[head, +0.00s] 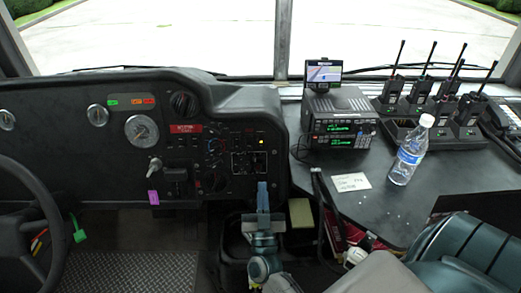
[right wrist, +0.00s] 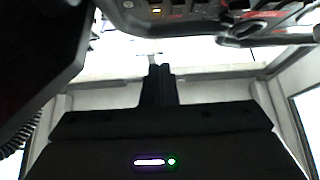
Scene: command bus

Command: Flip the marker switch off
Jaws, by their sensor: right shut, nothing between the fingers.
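A switch panel (head: 248,162) with small dark rocker switches sits on the right part of the black dashboard, with a lit yellow lamp (head: 261,142) above it. The labels are too small to read, so I cannot tell which is the marker switch or how it is set. My right gripper (head: 263,185) is upright with its blue-grey fingers together, just below the panel, and appears empty. In the right wrist view its dark fingers (right wrist: 157,72) point up into the picture. I cannot tell if they touch the panel. My left gripper is not in view.
A steering wheel (head: 52,225) is at the left. A purple-tagged key (head: 153,197) hangs from the dashboard. On the right counter stand a water bottle (head: 409,152), a radio unit (head: 340,118) and several handheld radios. A dark seat (head: 470,255) is at the lower right.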

